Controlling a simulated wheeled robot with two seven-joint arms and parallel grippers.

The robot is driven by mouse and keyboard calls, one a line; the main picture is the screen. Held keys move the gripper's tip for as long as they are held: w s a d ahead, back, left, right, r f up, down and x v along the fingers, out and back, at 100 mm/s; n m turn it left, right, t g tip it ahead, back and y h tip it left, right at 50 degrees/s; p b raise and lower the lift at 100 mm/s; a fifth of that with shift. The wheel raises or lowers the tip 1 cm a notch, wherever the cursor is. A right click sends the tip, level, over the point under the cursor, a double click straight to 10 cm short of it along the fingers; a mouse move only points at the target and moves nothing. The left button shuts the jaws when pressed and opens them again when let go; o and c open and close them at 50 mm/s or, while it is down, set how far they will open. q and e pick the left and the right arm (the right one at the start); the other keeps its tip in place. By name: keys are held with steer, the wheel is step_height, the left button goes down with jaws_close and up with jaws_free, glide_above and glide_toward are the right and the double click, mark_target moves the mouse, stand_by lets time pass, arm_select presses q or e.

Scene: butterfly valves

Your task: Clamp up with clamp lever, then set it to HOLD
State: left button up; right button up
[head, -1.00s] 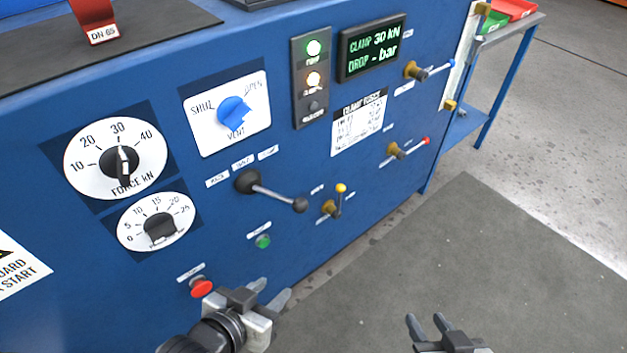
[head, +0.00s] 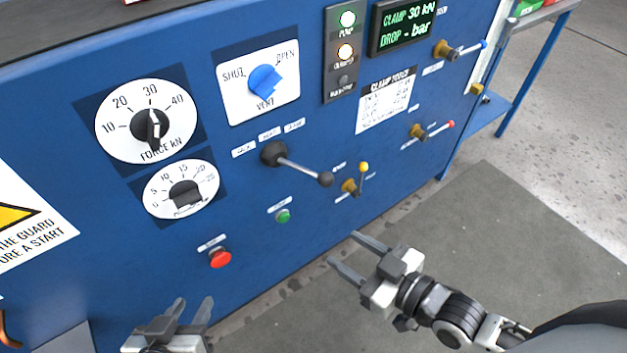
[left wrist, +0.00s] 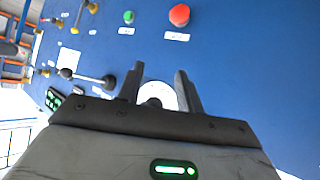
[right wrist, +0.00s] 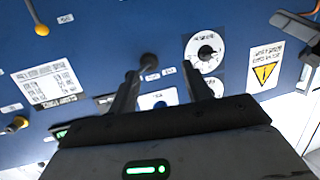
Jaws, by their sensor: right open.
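The clamp lever (head: 300,168) has a black round base, a grey rod and a black ball end. It points right and slightly down, under three small labels too small to read. It also shows in the left wrist view (left wrist: 90,78) and, partly behind a finger, in the right wrist view (right wrist: 149,60). The display (head: 403,27) reads CLAMP 30 kN and DROP - bar. My right gripper (head: 343,250) is open and empty, below and in front of the lever, apart from it. My left gripper (head: 194,306) is open and empty at the lower left, below the red button.
A red button (head: 220,259), a green button (head: 283,216) and a small yellow-tipped valve lever (head: 362,170) lie around the clamp lever. The force dial (head: 147,122) is at the left and the blue vent knob (head: 264,82) above. The floor in front is clear.

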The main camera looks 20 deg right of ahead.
mark_target(332, 184)
steer(key=w+d+r+n+t+y, duration=0.2)
steer(key=d+r+n, duration=0.1)
steer(key=d, duration=0.5)
arm_select(q)
steer(key=shift+w+d+f+b, duration=0.1)
steer(key=shift+d+f+b, duration=0.1)
steer(key=shift+b, duration=0.75)
arm_select(e)
steer(key=x, duration=1.5)
steer(key=shift+w+a+f, duration=0.1)
steer(key=shift+w+f, duration=0.15)
steer(key=shift+f, duration=0.1)
